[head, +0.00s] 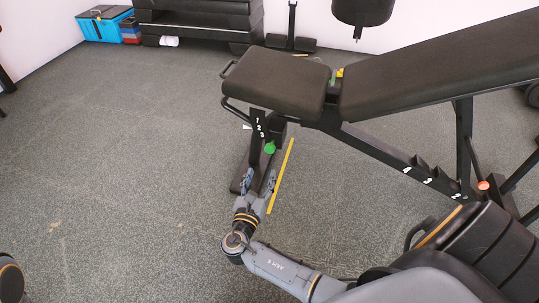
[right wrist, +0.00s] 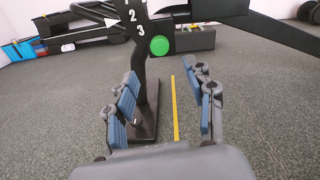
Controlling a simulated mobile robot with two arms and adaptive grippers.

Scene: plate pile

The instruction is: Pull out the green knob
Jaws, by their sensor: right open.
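The green knob (head: 269,147) is on the black front post of the weight bench, below the seat and beside the white numbers. In the right wrist view the green knob (right wrist: 159,45) shows as a round disc a little above and beyond the fingertips. My right gripper (head: 259,180) is open and empty. It is just below the knob in the head view, with a gap between them. In the right wrist view my right gripper (right wrist: 168,85) has its two blue-padded fingers wide apart. My left gripper is not in view.
A yellow strip (head: 281,175) is to the right of the gripper. An orange knob (head: 483,185) is on the bench frame at right. The floor at left is clear. A blue box (head: 103,24) stands at the back.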

